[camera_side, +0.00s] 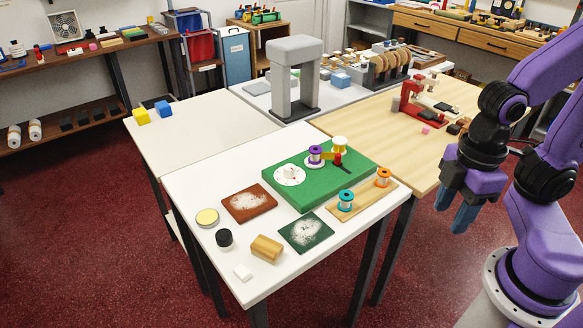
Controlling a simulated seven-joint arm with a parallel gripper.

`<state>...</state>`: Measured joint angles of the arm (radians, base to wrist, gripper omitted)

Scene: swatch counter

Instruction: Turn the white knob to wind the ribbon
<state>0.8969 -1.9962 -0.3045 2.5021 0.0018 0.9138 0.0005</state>
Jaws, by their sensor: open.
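The white knob (291,172) sits on a round white dial on the left part of a green board (299,197), which lies on the white table. A purple ribbon spool (315,154) stands near the board's back middle, with a yellow spool (340,145) and a small red part (338,160) to its right. My gripper (465,217) hangs at the right, past the white table's right edge, with its blue fingers pointing down. It is open, apart from the knob and everything on the table; nothing shows between its fingers.
A wooden strip (360,201) with a teal spool (346,200) and an orange spool (383,177) lies right of the board. In front are a brown square (249,202), a dark green square (306,232) and a wooden block (267,248). A grey arch (283,85) stands behind.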

